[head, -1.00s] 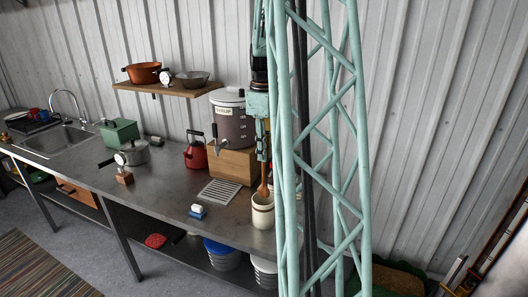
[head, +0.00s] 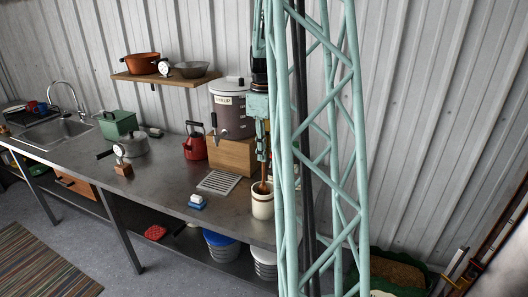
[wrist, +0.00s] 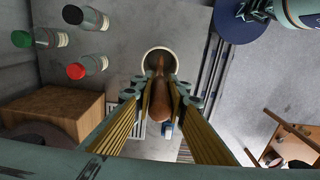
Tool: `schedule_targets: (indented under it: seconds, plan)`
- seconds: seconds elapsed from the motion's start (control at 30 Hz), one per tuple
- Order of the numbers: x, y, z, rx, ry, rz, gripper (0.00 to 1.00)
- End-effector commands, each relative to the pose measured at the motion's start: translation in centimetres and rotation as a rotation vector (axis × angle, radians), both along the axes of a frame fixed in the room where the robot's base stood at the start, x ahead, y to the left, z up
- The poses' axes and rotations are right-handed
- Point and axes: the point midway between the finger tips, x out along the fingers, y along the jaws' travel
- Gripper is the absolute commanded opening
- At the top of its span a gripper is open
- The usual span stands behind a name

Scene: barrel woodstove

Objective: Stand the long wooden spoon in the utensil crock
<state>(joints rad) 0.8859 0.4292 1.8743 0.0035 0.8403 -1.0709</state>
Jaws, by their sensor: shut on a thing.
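The long wooden spoon (head: 262,187) is brown and hangs roughly upright below my gripper (head: 262,157). My gripper is shut on it, and in the wrist view the brown wood (wrist: 159,98) lies between the two fingers. The utensil crock (head: 262,206) is a cream pot standing upright near the front edge of the counter. The spoon's lower part reaches into the crock's mouth; its lower end is hidden inside. In the wrist view the crock's pale rim (wrist: 145,58) shows around the spoon. I cannot tell whether the spoon touches the bottom.
A wooden box (head: 232,156) bearing the dark syrup dispenser (head: 232,118) stands just behind and left of the crock. A vent grille (head: 218,182), a blue-and-white block (head: 197,202) and a red kettle (head: 195,147) lie to the left.

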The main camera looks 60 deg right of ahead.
Motion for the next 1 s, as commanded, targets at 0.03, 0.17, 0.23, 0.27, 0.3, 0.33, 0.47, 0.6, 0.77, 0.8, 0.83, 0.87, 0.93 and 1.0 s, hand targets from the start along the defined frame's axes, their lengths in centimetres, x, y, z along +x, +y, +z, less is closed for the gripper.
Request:
schedule_targets:
  seconds: [0.03,0.17,0.23,0.27,0.3,0.33,0.47,0.6,0.77,0.8,0.83,0.87,0.93,1.0]
  plan:
    - [0.0,0.0,-0.4,0.000,0.000,0.000,0.03]
    - [0.0,0.0,-1.0,0.001,0.000,0.000,0.03]
    - [0.0,0.0,-1.3,0.001,0.001,0.000,0.03]
    - [0.0,0.0,-1.5,0.001,0.001,0.000,0.03]
    - [0.0,0.0,-1.7,0.001,0.001,0.000,0.03]
    - [0.0,0.0,-1.8,0.001,0.000,0.000,0.03]
    - [0.0,0.0,-2.3,0.000,0.000,0.000,0.03]
    - [0.0,0.0,-2.7,0.000,0.000,0.000,0.03]
    - [0.0,0.0,-3.0,0.000,0.000,0.000,0.03]
    - [0.0,0.0,-3.0,0.000,0.000,0.000,0.03]
    - [0.0,0.0,-3.0,0.000,0.000,0.000,0.03]
    - [0.0,0.0,-3.0,0.000,0.000,0.000,0.03]
    - [0.0,0.0,-3.0,0.000,0.000,0.000,0.03]
    - [0.0,0.0,-3.0,0.000,0.000,0.000,0.03]
